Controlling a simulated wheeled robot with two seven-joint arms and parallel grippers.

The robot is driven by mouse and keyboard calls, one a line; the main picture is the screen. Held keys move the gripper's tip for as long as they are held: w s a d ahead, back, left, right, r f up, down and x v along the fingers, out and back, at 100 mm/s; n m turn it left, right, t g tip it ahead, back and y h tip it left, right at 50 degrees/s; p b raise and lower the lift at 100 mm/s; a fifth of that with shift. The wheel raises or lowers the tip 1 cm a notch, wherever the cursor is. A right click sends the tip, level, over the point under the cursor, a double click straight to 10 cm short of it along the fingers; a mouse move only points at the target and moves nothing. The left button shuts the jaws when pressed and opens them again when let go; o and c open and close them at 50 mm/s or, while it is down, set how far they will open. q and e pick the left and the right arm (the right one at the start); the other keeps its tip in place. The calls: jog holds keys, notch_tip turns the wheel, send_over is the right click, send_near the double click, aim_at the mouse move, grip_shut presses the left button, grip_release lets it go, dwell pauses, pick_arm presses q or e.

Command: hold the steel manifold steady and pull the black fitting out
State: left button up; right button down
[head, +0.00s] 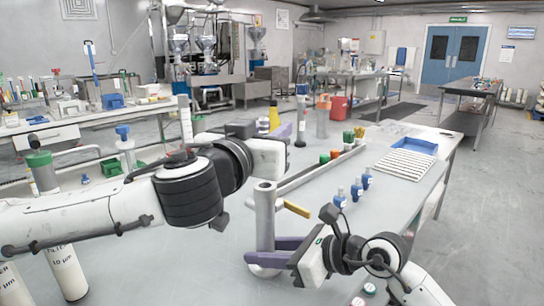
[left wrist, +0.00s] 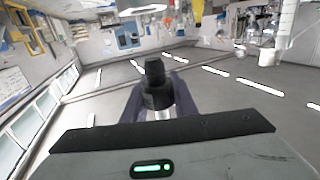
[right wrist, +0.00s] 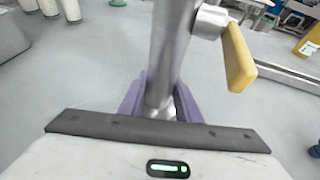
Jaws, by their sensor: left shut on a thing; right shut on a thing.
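The steel manifold (head: 265,225) stands upright on the grey table, an upright tube with a yellow lever (head: 297,209) on its side. My right gripper (head: 262,252) is shut around its lower tube; the right wrist view shows the tube (right wrist: 172,55) between the purple fingers. The black fitting (left wrist: 155,85) is between the purple fingers of my left gripper (left wrist: 158,92), which is shut on it. In the head view my left gripper (head: 286,128) is above the manifold, and the tube's top is free. The fitting cannot be made out clearly there.
Several blue-capped vials (head: 357,190) stand right of the manifold. A white ribbed rack (head: 404,164) and a blue tray (head: 415,145) lie farther right. A long rail (head: 310,174) runs behind the manifold.

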pick_arm(q)
jog(key=shift+r, duration=1.75)
pick_arm(e)
jog(key=c, duration=1.2)
grip_release()
